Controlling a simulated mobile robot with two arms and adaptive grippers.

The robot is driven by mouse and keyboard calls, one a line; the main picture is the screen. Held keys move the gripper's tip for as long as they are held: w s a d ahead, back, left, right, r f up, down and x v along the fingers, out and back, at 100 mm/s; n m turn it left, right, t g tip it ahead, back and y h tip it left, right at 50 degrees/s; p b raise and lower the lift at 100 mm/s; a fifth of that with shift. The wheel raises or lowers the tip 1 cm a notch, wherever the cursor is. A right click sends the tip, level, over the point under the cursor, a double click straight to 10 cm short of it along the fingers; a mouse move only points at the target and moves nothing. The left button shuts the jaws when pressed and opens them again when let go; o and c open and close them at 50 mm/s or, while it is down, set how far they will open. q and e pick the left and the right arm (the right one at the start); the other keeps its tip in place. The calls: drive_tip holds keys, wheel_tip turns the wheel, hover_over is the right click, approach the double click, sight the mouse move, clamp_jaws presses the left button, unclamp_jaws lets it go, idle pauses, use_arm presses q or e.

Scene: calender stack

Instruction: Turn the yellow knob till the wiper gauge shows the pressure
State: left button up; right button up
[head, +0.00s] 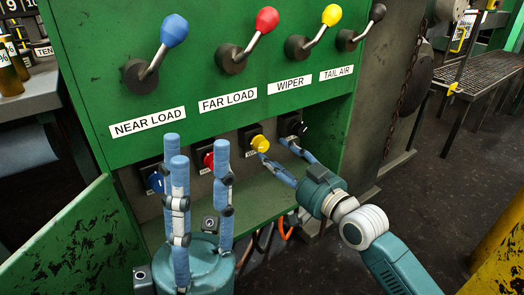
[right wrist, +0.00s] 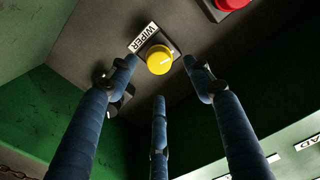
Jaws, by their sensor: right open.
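The yellow knob (head: 260,143) sits on a dark square plate in the recess under the green panel. It also shows in the right wrist view (right wrist: 159,60), beside a WIPER label, with a pale pointer line on its face. My right gripper (head: 275,151) is open in front of it. In the right wrist view its fingertips (right wrist: 160,76) are spread to the left, right and below the knob, with no contact visible. My left gripper (head: 197,149) is open and empty, its blue fingers pointing up in front of the recess. No wiper gauge face is visible.
A blue knob (head: 155,181), a red knob (head: 208,160) and a dark knob (head: 299,128) share the recess. Levers with coloured balls, including the yellow WIPER lever (head: 331,15), stick out above. An open green door (head: 85,243) stands at left.

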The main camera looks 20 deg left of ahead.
sight(264, 147)
drive_tip(key=b+x, duration=0.2)
drive_tip(key=x, duration=0.5)
drive_tip(key=shift+d, duration=0.1)
drive_tip(key=c, duration=1.1)
